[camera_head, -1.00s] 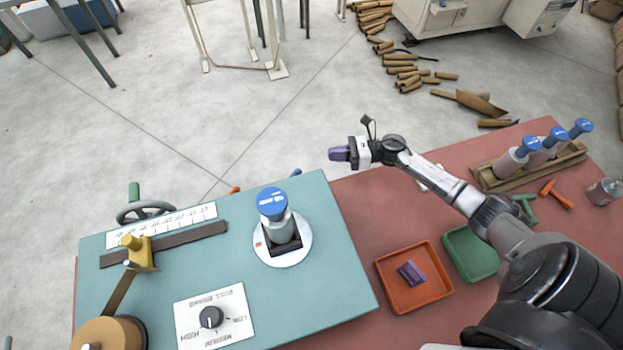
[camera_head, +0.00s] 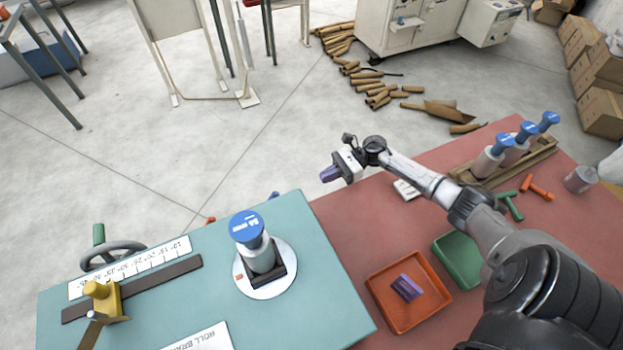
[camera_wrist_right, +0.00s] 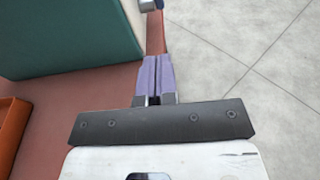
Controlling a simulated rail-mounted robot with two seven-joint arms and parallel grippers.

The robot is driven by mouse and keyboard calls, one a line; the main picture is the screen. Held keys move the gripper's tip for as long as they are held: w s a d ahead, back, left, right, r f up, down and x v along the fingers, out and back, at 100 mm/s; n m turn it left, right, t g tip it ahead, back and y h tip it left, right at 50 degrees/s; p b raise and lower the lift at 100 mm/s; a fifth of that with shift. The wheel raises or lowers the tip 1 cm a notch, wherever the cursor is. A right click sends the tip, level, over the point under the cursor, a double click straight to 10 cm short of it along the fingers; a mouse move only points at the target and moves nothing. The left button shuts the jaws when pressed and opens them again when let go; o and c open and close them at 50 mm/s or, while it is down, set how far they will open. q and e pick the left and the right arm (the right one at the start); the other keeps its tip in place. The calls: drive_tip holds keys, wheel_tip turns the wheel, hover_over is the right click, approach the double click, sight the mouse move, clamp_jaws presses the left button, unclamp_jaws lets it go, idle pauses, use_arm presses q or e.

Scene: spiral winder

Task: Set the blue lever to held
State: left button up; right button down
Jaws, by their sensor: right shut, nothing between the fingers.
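The blue lever (camera_head: 273,196) shows as a small blue tip at the far edge of the teal winder top (camera_head: 325,285); the rest of it is hidden behind that edge, so its setting cannot be told. My right gripper (camera_head: 330,174) is shut and empty, with purple fingers, right of the lever and apart from it. In the right wrist view my shut fingers (camera_wrist_right: 155,75) point along the winder's teal side (camera_wrist_right: 70,35), and a blue-grey end (camera_wrist_right: 150,4), perhaps the lever, shows at the top edge. My left gripper is not in view.
A red lever tip (camera_head: 209,220) shows at the same far edge. A blue-capped spool (camera_head: 250,240) stands on the winder. An orange tray (camera_head: 385,318) holding a purple item, a green tray (camera_head: 445,250) and a wooden rack (camera_head: 470,175) sit on the red table.

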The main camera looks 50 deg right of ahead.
use_arm(q)
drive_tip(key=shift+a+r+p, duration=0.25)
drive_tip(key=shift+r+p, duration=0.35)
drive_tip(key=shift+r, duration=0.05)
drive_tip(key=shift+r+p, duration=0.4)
drive_tip(key=shift+p, duration=0.05)
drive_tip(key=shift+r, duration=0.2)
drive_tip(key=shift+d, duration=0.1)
use_arm(e)
drive_tip(key=r+x, duration=0.2)
drive_tip(key=x, duration=1)
drive_tip(key=shift+a+r, duration=0.2)
drive_tip(key=shift+r, duration=0.2)
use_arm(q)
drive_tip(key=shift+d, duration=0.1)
